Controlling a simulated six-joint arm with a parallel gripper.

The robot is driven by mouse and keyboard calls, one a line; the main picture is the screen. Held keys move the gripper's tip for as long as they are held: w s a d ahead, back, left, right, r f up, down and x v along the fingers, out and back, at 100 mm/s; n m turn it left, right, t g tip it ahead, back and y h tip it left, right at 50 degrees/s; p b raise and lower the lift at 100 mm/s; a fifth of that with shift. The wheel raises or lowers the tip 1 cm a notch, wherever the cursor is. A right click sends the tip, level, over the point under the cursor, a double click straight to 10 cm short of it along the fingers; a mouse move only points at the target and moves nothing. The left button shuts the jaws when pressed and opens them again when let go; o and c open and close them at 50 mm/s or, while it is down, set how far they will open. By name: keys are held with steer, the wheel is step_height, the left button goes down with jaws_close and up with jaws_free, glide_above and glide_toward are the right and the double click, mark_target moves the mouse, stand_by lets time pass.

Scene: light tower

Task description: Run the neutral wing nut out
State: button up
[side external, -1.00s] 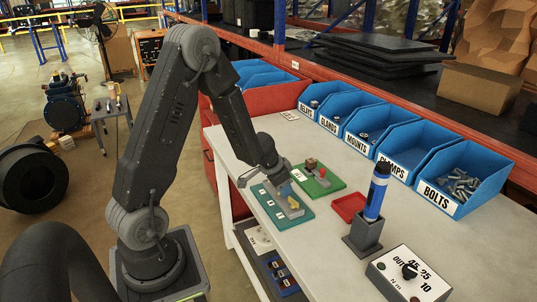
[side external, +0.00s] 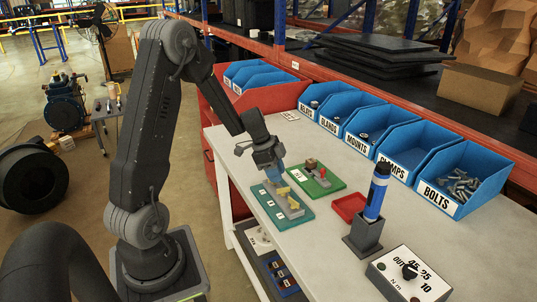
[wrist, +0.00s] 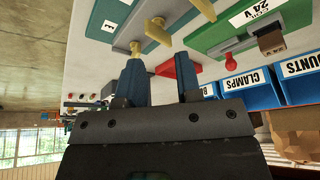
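A teal board (side external: 307,214) lies on the bench with a grey block on it. Yellow wing nuts stand along the block: one (side external: 293,203) near its near end, one (side external: 283,190) closer to my gripper. In the wrist view a yellow wing nut (wrist: 136,49) stands just beyond the left finger, with another (wrist: 157,26) further away and a third (wrist: 204,8) at the top edge. I cannot read which one is neutral. My gripper (wrist: 160,68) is open, its blue-tipped fingers apart with nothing between them. In the side view it (side external: 269,173) hangs over the board's far end.
A green board (side external: 320,187) with a brown block and red knob (side external: 323,172) lies beside the teal one. A red tray (side external: 347,207), a blue tool in a grey stand (side external: 365,235) and a dial box (side external: 409,275) are nearer. Blue bins (side external: 408,160) line the back.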

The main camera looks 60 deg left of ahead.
steer(key=v, duration=0.8)
steer(key=s+d+r+n+y, duration=0.1)
steer(key=s+d+r, duration=0.3)
steer(key=d, duration=0.5)
steer(key=s+d+r+n+y, duration=0.1)
steer(key=s+d+r+n, duration=0.2)
steer(key=d+r, duration=0.4)
steer(key=s+d, duration=0.1)
steer(key=d, duration=0.2)
steer(key=shift+s+d+n+y, duration=0.2)
steer(key=shift+s+n+y, duration=0.1)
steer(key=shift+s+n, duration=0.1)
